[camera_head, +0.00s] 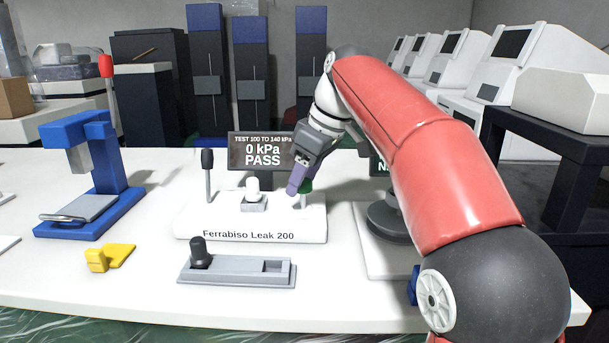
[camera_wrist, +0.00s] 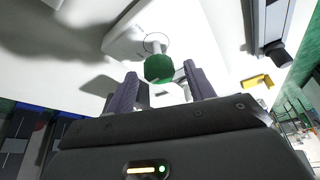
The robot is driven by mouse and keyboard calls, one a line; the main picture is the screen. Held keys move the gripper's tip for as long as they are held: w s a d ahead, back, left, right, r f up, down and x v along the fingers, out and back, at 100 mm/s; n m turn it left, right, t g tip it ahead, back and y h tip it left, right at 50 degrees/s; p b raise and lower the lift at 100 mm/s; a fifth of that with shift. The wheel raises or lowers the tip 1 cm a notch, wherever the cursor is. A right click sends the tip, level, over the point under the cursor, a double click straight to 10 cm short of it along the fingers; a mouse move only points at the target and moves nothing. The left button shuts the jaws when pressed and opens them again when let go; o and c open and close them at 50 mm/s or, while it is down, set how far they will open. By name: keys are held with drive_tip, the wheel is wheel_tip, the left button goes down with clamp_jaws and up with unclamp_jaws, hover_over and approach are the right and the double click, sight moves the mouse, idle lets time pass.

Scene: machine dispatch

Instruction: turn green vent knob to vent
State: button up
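The green vent knob (camera_wrist: 158,67) is at the right of the white Ferrabiso Leak 200 tester (camera_head: 250,222). In the head view only a sliver of the knob (camera_head: 308,187) shows behind the purple fingers. My gripper (camera_head: 298,190) is over the tester's right side. In the wrist view my gripper (camera_wrist: 160,72) is open, one finger on each side of the knob, with gaps on both sides. The knob sits around the fingertips; I cannot tell the exact depth. The tester's display (camera_head: 262,152) reads 0 kPa PASS.
A black-topped lever (camera_head: 208,162) and a white part on a grey seat (camera_head: 253,203) stand on the tester. A grey tray with a black piece (camera_head: 240,281) lies in front. A blue press (camera_head: 115,205) and a yellow piece (camera_head: 118,254) are left. A dark round base (camera_head: 384,217) is right.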

drive_tip(key=v, duration=0.8)
drive_tip(key=shift+f, duration=0.1)
idle(0.3)
